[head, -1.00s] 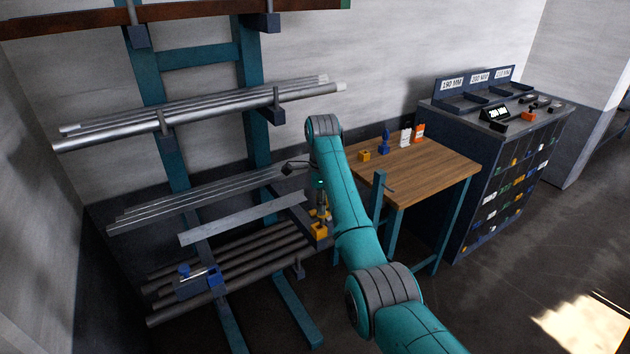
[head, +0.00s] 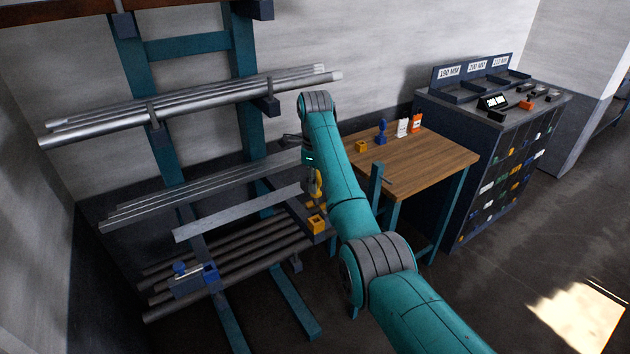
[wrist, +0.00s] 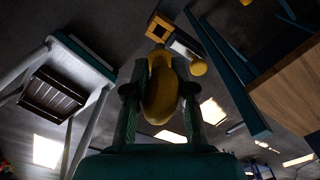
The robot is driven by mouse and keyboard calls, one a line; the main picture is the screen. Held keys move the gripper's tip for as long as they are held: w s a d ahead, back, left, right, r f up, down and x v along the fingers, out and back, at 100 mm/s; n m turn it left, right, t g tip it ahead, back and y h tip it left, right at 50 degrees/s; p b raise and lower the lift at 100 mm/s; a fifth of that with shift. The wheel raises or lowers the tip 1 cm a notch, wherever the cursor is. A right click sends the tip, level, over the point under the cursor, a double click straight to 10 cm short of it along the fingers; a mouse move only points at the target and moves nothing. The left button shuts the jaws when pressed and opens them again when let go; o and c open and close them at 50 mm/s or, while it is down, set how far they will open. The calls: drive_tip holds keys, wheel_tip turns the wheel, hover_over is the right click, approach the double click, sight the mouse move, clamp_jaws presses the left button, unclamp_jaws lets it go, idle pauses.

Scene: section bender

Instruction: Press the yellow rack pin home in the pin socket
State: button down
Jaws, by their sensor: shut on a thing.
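The yellow rack pin (wrist: 162,88) is between the two fingers of my gripper (wrist: 160,92) in the wrist view. My gripper is shut on it. In the head view the yellow pin (head: 314,184) shows just left of my arm. A square orange-yellow block with a dark opening, which looks like the pin socket (head: 317,224), is below the pin at the rack's right end. The socket also shows in the wrist view (wrist: 151,27), beyond the pin's end. The pin appears apart from it. My arm hides part of the gripper in the head view.
A rack (head: 243,70) holds several bars and tubes at the left. A flat bar (head: 237,212) lies close left of my gripper. A blue clamp-like part (head: 210,273) is at the lower left. A wooden table (head: 425,160) stands close on the right, with a cabinet (head: 490,175) beyond it.

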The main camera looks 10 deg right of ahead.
sight(315, 204)
drive_tip(key=shift+f, duration=2.6)
drive_tip(key=shift+f, duration=2.45)
drive_tip(key=c, duration=0.9)
unclamp_jaws()
wheel_tip(315, 204, up, 12)
drive_tip(key=shift+s, duration=0.1)
